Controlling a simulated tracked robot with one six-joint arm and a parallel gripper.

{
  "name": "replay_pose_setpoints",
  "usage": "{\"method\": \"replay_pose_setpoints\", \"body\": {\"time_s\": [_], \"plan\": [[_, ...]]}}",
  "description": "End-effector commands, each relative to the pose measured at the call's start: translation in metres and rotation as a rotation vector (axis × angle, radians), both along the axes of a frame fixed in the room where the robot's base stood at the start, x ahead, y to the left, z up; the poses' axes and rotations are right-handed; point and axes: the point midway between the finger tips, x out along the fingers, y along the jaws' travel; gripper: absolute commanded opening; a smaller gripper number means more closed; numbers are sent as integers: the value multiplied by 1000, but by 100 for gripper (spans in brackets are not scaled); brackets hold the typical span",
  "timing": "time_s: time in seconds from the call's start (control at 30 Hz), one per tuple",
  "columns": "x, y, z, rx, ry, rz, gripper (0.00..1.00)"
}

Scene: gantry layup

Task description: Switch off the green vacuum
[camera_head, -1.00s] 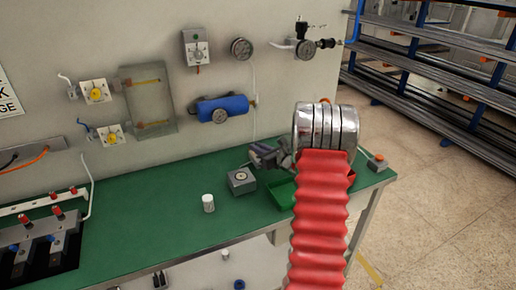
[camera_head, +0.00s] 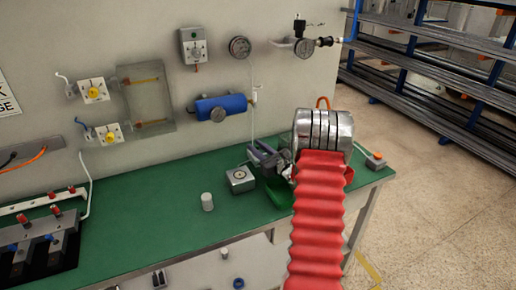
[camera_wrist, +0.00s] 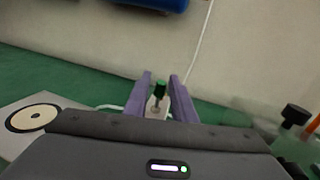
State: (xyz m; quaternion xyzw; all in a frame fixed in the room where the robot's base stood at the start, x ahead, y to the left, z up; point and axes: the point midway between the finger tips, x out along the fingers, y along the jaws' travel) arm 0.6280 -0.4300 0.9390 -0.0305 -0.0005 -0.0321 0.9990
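A small switch with a green tip (camera_wrist: 160,89) stands on a pale base in the wrist view, with its tip showing between my two purple fingers. My gripper (camera_wrist: 161,97) is open; I cannot tell whether the switch is between the fingers or just beyond them, and no contact shows. In the head view my gripper (camera_head: 264,156) is low over the right end of the green bench (camera_head: 150,213), and hides the switch there. A blue tank (camera_head: 221,106) with a gauge is on the wall above.
A grey box with a round dial (camera_head: 240,180) and a white cap (camera_head: 207,201) stand left of my gripper. A green tray (camera_head: 279,194) lies under it. A dark-capped item (camera_wrist: 296,114) is at right in the wrist view. Yellow-knob valves (camera_head: 96,91) are on the wall.

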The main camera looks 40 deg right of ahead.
Motion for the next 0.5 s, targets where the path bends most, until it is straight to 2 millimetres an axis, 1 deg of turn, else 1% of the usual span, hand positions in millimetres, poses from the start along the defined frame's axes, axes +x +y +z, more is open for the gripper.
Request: {"method": "replay_pose_setpoints", "body": {"time_s": [0.03,0.1,0.37,0.5], "plan": [[0,0,0,0,0,0,27],[0,0,0,0,0,-1,31],[0,-1,1,0,-1,-1,31],[0,-1,7,-1,-1,-1,31]]}}
